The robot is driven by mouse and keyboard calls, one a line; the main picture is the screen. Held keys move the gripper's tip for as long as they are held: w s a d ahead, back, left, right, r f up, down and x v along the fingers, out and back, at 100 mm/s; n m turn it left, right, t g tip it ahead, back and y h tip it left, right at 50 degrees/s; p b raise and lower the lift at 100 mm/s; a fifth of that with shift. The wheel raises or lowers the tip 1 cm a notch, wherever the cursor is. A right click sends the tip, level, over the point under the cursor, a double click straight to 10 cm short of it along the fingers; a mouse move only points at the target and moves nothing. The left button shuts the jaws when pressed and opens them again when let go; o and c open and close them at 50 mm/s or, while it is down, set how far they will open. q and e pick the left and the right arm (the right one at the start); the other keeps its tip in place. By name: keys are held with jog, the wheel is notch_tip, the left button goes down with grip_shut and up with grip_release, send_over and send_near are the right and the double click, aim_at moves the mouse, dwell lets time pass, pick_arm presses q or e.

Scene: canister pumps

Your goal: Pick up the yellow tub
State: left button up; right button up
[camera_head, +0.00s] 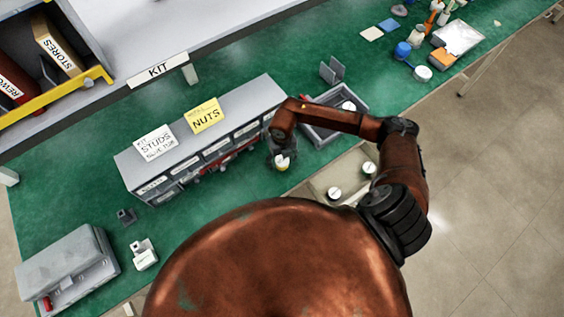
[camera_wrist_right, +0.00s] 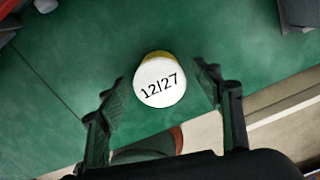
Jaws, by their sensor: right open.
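The yellow tub (camera_head: 282,163) stands on the green bench top, near its front edge, with a white lid facing up. In the right wrist view the tub (camera_wrist_right: 160,80) shows its white lid marked "12/27" and a strip of yellow side. My right gripper (camera_head: 281,158) is over the tub in the head view. In the right wrist view the right gripper (camera_wrist_right: 164,95) is open, with one finger on each side and the tub ahead between them. Whether either finger touches it I cannot tell. My left gripper is not in view.
A grey drawer unit (camera_head: 205,142) with "STUDS" and "NUTS" cards stands left of the tub. A grey tray (camera_head: 318,136) lies to its right. Green bench lies clear around the tub.

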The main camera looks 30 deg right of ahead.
jog(key=shift+f, duration=0.1)
jog(key=shift+c, duration=0.3)
jog(key=c, duration=1.2)
